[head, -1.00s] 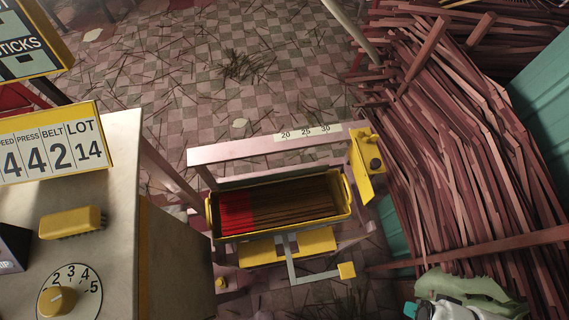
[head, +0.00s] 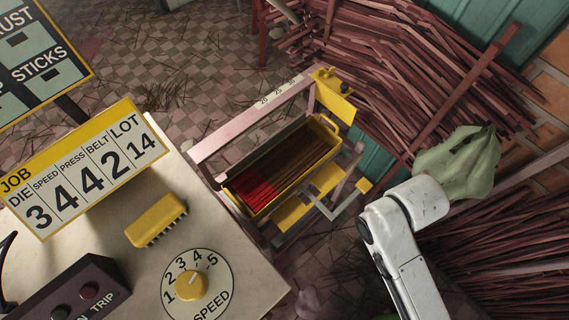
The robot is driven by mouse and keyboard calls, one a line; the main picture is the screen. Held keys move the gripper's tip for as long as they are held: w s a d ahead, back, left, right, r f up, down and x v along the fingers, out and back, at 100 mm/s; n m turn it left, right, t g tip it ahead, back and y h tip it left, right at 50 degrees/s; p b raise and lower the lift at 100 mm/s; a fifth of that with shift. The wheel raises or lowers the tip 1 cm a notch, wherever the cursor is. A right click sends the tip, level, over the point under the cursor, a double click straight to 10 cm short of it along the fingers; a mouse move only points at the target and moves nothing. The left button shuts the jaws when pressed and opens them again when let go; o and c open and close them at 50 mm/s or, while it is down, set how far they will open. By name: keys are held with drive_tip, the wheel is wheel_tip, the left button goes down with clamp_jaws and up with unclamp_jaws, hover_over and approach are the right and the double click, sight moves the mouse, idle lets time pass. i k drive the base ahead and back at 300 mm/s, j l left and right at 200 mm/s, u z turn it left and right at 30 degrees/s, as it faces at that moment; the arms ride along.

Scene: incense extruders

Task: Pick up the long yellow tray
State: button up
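The long yellow tray (head: 240,201) sits in a pinkish metal frame near the middle of the head view, slanting from lower left to upper right. It holds many thin sticks, red at its left end and dark brown along the rest. A raised yellow handle shows at its right end. My white arm (head: 405,240) stands at the lower right, apart from the tray. My gripper's fingers cannot be made out.
The frame has a rail with a scale (head: 278,92) behind the tray and a yellow bracket (head: 332,95) at its right. A control bench (head: 215,230) with a yellow brush (head: 156,220) and speed dial (head: 190,284) stands left. Stick piles (head: 400,75) lie right. A pale green crumpled shape (head: 458,162) is beside my arm.

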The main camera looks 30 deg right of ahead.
sight(255, 188)
drive_tip(key=l+u, duration=1.05)
drive_tip(key=i+j, duration=0.05)
